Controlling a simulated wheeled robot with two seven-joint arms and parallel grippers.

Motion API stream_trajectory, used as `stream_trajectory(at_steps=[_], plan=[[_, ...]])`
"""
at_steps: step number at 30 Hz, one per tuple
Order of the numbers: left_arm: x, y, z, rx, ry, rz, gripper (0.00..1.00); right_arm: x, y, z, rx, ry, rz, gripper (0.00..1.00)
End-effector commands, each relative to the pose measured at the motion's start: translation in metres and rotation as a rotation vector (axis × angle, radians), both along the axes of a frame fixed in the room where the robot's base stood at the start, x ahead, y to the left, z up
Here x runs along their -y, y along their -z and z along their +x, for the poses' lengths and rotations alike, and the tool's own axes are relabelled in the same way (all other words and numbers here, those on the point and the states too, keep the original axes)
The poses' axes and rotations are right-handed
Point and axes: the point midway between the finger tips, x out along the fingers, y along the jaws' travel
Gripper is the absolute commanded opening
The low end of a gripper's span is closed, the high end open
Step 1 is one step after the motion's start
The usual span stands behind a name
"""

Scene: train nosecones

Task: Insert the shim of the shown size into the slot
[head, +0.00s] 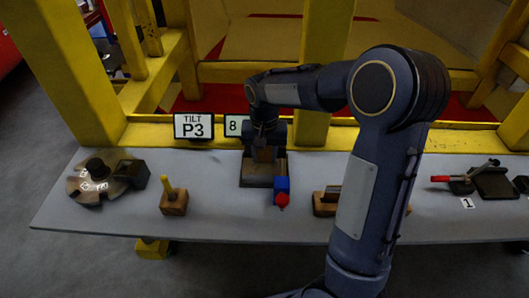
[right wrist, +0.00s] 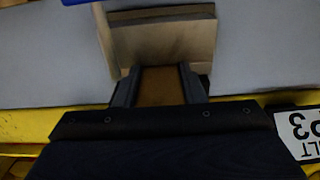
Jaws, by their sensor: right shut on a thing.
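My right gripper (head: 263,143) reaches down at the back of the table, over a dark fixture block (head: 258,182) with a brown base. In the right wrist view its two fingers (right wrist: 158,88) are shut on a flat brown piece (right wrist: 160,84), which looks like the shim. The piece points at the tan-grey fixture (right wrist: 165,40) and meets or overlaps its edge. The slot itself is hidden, so I cannot tell whether the piece is inside it. A small sign (head: 236,126) behind the fixture reads 8. My left gripper is not in view.
A blue block with a red knob (head: 282,198) sits at the fixture's front right. A wooden holder (head: 325,204) is partly behind my arm.

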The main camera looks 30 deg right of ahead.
Motion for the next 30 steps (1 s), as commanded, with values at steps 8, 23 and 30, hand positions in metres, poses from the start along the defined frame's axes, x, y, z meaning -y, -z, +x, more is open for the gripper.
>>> stream_trajectory(at_steps=[8,23,30], plan=[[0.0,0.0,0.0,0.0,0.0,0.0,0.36,0.0,0.0,0.0,-0.001,0.0,-0.001,0.62],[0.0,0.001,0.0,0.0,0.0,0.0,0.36,0.001,-0.009,0.0,0.0,0.002,-0.002,0.62],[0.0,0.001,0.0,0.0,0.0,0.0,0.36,0.0,-0.05,0.001,0.004,0.0,-0.001,0.62]])
